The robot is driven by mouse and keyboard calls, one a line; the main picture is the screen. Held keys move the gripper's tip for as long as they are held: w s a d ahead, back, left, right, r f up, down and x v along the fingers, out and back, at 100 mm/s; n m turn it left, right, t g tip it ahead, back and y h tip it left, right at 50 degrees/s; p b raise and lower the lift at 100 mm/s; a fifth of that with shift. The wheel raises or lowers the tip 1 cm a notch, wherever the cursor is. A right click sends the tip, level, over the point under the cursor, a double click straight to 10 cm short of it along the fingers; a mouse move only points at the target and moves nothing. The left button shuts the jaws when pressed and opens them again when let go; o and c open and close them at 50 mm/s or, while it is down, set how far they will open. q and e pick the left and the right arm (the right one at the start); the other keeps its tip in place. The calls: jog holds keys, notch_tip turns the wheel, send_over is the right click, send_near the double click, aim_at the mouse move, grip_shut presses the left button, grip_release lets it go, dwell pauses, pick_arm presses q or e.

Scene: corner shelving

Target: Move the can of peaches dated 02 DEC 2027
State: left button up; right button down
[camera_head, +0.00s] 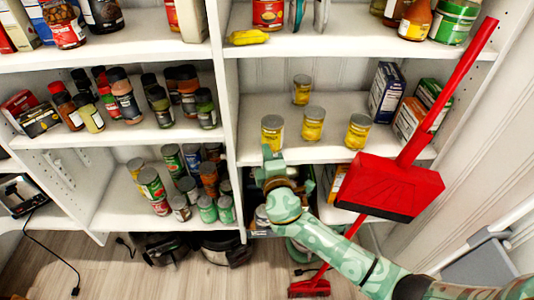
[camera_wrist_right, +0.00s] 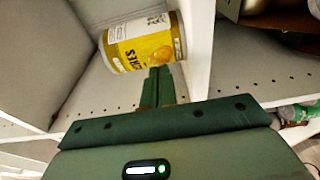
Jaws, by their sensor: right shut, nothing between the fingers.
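Several yellow-labelled cans stand on the right middle shelf in the head view: a left one (camera_head: 272,132), a middle one (camera_head: 313,123), a right one (camera_head: 358,131) and one further back (camera_head: 301,90). No date can be read on any of them. My right gripper (camera_head: 267,153) is at the shelf's front edge, just below and in front of the left can. In the right wrist view, a yellow can (camera_wrist_right: 145,42) stands just beyond my shut, empty fingers (camera_wrist_right: 160,72). I cannot tell whether they touch it. My left gripper is not in view.
The right middle shelf (camera_head: 255,106) has free room between and behind the cans. Boxes (camera_head: 387,92) stand at its right end. A red broom and dustpan (camera_head: 388,187) lean in front of the right side. A white upright divider (camera_head: 222,90) stands left of the cans.

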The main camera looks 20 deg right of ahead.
aim_at(281, 143)
jog(key=shift+d, duration=0.1)
jog(key=w+d+b, duration=0.1)
jog(key=w+d, duration=0.2)
jog(key=d, duration=0.1)
jog(key=shift+w+d+f+b, duration=0.2)
jog(key=shift+w+d+b, duration=0.05)
jog(key=shift+w+b, duration=0.15)
jog(key=shift+w+d+r, duration=0.15)
jog(key=shift+w+d, duration=0.05)
jog(key=shift+d, duration=0.1)
